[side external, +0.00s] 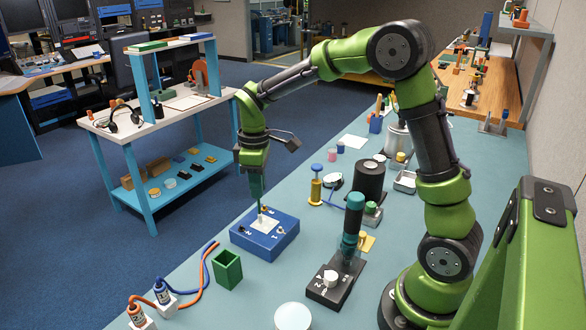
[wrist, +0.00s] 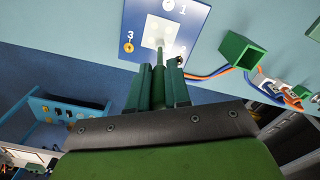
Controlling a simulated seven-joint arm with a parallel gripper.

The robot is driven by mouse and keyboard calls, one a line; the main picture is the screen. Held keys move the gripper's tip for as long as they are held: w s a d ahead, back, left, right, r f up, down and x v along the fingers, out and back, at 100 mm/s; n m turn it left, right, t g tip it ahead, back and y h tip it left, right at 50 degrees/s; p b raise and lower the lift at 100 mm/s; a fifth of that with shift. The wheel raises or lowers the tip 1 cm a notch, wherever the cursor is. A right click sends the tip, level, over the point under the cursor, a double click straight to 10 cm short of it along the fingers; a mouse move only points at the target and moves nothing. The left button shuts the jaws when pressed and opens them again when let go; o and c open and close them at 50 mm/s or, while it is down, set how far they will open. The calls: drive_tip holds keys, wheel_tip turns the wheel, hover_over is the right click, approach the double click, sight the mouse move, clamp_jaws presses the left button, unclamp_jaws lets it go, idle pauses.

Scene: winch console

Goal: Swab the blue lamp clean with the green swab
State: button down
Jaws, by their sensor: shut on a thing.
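My gripper (side external: 259,190) points down over a blue box (side external: 283,244) and is shut on a slim green swab (wrist: 158,78). The swab's pale tip is over the white square panel (wrist: 150,34) on the box's top; I cannot tell whether it touches. The box also shows in the wrist view (wrist: 137,18), with numbers 1 and 3, a brass fitting (wrist: 128,47) and a pale round part (wrist: 168,5). A dark fitting beside the swab is partly hidden by my gripper (wrist: 159,88). I cannot make out which part is the blue lamp.
An open green container (side external: 227,268) stands in front of the box, with orange and blue cables (side external: 205,275) beside it. A black base with a teal-topped handle (side external: 354,215) stands to the right. A blue shelf cart (side external: 170,187) is left.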

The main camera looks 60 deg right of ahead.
drive_tip(key=shift+s+d+f, duration=0.15)
drive_tip(key=shift+d, duration=1.75)
wheel_tip(320, 180, up, 5)
drive_tip(key=shift+r, duration=0.1)
drive_tip(key=a+f, duration=0.4)
drive_tip(key=a, duration=0.2)
drive_tip(key=shift+a, duration=0.25)
idle(0.3)
drive_tip(key=shift+f, duration=0.55)
idle(0.8)
